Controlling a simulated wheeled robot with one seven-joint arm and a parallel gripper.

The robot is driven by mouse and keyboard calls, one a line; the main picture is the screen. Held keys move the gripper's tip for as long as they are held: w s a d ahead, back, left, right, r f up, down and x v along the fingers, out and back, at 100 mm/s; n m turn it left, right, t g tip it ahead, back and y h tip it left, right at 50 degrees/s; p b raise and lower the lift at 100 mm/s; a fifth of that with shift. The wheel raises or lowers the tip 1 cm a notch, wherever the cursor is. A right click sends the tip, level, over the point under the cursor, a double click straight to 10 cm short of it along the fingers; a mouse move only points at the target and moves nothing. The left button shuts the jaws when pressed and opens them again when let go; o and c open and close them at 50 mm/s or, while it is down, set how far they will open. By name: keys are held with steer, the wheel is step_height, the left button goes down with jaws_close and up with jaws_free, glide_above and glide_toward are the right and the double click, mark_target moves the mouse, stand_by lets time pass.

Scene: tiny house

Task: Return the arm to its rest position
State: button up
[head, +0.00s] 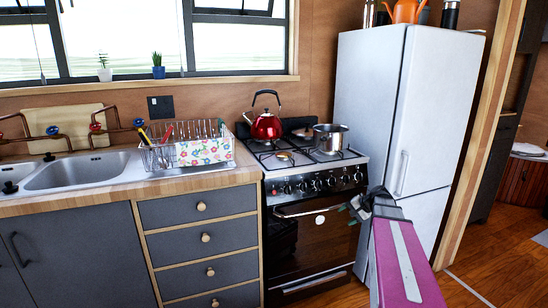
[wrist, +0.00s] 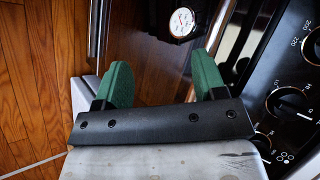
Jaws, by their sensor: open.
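My gripper (head: 352,207) is in front of the stove's oven door in the head view, at the end of my arm, which reaches in from the lower right. In the wrist view, the two green fingers of my gripper (wrist: 158,80) stand wide apart with nothing between them. The black stove (head: 316,222) is just beyond the fingers; I cannot tell whether they touch it. Its knobs (wrist: 288,103) and a round dial (wrist: 182,22) show close by in the wrist view.
A white fridge (head: 372,100) stands right of the stove, close to my arm. A red kettle (head: 266,126) and a steel pot (head: 330,138) sit on the stove top. The counter with drawers (head: 200,232) is at left. Wooden floor (head: 500,262) is open at right.

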steer(key=s+a+f+n+g+h, duration=0.2)
steer(key=s+a+f, duration=0.3)
steer(key=s, duration=0.4)
steer(key=s+a+f+n+g+h, duration=0.2)
steer(key=s+a+f+n+h, duration=0.2)
steer(key=s+a, duration=0.4)
steer(key=shift+s+a+f+n+g+h, duration=0.2)
steer(key=shift+s+f+n+g+h, duration=0.15)
steer(key=shift+s+f+h, duration=0.7)
